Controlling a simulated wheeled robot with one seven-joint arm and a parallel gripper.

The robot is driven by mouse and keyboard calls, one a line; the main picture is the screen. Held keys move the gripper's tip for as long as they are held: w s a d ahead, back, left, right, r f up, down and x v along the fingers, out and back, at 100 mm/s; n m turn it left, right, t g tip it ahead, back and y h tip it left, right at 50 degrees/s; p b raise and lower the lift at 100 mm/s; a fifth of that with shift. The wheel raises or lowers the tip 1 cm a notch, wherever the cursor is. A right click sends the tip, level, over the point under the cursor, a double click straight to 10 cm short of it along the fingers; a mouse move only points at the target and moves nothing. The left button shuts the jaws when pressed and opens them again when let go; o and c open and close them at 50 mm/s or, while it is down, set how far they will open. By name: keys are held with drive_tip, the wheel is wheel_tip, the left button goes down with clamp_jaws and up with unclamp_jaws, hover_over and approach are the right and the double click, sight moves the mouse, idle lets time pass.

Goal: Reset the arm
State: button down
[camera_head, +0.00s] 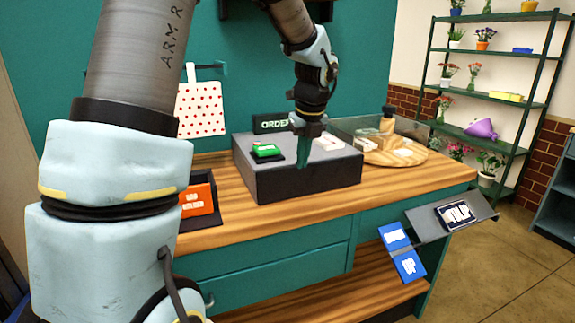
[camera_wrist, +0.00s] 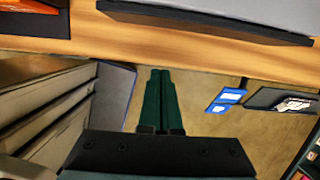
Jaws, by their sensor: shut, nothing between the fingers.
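My gripper (camera_head: 303,160) is in front of the dark grey box (camera_head: 305,185) on the wooden counter, pointing down, in the head view. Its green fingers are together with nothing between them. In the wrist view my gripper (camera_wrist: 158,75) also shows with both fingers side by side, over the floor past the counter's edge. My arm reaches in from the left and the top of the head view. The fingers hide part of the box's front.
A green item (camera_head: 266,151) and a white one (camera_head: 328,143) sit on the box. A round wooden board (camera_head: 395,155) stands right of it. An orange box (camera_head: 198,200) is at left. Blue signs (camera_head: 408,266) and a dark panel (camera_head: 458,216) jut out at the counter's front right.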

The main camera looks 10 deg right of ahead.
drive_tip(key=s+a+f+n, duration=0.2)
drive_tip(key=s+a+n, duration=0.2)
drive_tip(key=a+n, duration=0.3)
drive_tip(key=s+a+f+n, duration=0.2)
drive_tip(key=s+a+n, duration=0.3)
drive_tip(key=n, duration=0.9)
drive_tip(key=s+a+f+n+g, duration=0.1)
drive_tip(key=s+a+n, duration=0.3)
drive_tip(key=a+n, duration=0.6)
drive_tip(key=shift+s+a+f+n+h, duration=0.3)
drive_tip(key=shift+a+f+n+h, duration=0.1)
drive_tip(key=shift+f+n, duration=0.2)
